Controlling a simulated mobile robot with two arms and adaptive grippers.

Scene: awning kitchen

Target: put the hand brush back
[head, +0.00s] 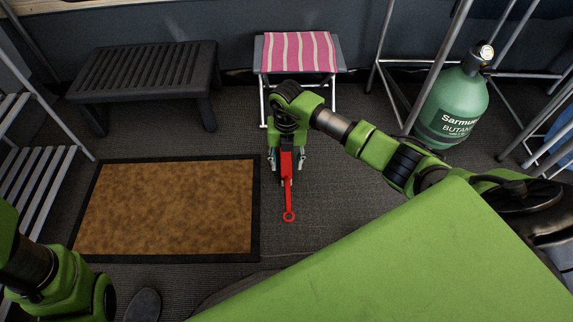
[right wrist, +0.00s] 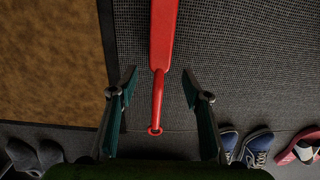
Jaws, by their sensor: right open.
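The red hand brush (head: 287,186) lies on the dark floor mat, its handle with a ring end pointing toward me. My right gripper (head: 287,172) is over the brush in the head view and partly hides its far end. In the right wrist view the red brush (right wrist: 162,45) runs down between the two open fingers of my right gripper (right wrist: 160,88), with a gap on each side. The fingers do not touch it. My left arm shows at the lower left of the head view, but its fingers are out of view.
A brown doormat (head: 170,207) lies left of the brush. A dark slatted bench (head: 147,70) and a stool with a pink striped cloth (head: 298,52) stand at the back. A green butane bottle (head: 452,105) stands at the right. Shoes (right wrist: 256,147) lie near the mat's edge.

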